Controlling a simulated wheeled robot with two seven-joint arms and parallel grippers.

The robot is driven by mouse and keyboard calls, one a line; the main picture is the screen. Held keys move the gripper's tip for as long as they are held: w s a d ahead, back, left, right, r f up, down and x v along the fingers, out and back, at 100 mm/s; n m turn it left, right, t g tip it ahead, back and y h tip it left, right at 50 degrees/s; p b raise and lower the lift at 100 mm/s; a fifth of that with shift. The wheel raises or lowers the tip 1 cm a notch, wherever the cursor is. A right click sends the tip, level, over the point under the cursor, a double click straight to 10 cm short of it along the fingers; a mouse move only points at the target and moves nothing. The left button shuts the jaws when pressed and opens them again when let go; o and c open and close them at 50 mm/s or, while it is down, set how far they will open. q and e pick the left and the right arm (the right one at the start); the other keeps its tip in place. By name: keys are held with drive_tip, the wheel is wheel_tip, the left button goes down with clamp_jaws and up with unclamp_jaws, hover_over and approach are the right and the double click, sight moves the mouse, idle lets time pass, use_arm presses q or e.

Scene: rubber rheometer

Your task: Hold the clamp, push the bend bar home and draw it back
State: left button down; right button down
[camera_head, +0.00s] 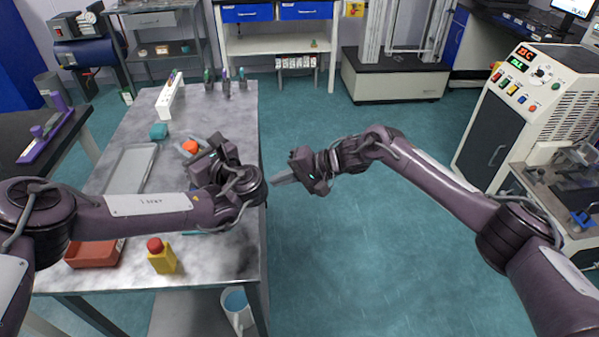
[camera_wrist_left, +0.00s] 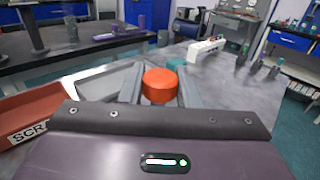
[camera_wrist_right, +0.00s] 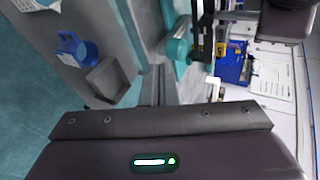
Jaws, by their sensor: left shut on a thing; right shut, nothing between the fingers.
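My left gripper (camera_head: 200,149) is over the metal bench, shut on an orange-red round piece. That piece (camera_wrist_left: 161,84) sits between both fingers in the left wrist view; its top also shows in the head view (camera_head: 190,147). What it sits on is hidden by the gripper and arm. My right gripper (camera_head: 276,178) is shut and empty, just off the bench's right edge, pointing left. Its closed fingers (camera_wrist_right: 157,85) also show in the right wrist view. I cannot tell a clamp or bend bar for certain; my left arm hides part of the bench.
The metal bench (camera_head: 222,120) carries a grey tray (camera_head: 131,168), a white rack (camera_head: 170,96), a teal block (camera_head: 158,131), a red scrap tray (camera_head: 95,254) and a yellow block with a red top (camera_head: 162,261). A control cabinet (camera_head: 535,95) stands right. The floor between is clear.

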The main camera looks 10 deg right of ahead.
drive_tip(key=shift+w+a, duration=0.3)
drive_tip(key=shift+a, duration=0.7)
drive_tip(key=shift+w+a, duration=0.25)
drive_tip(key=shift+a, duration=0.7)
drive_tip(key=a, duration=0.4)
drive_tip(key=shift+a, duration=0.35)
drive_tip(key=shift+s, duration=0.1)
drive_tip(key=shift+d, duration=0.3)
drive_tip(key=d+f+v, duration=0.1)
drive_tip(key=v, duration=1.2)
drive_tip(key=shift+f, duration=0.15)
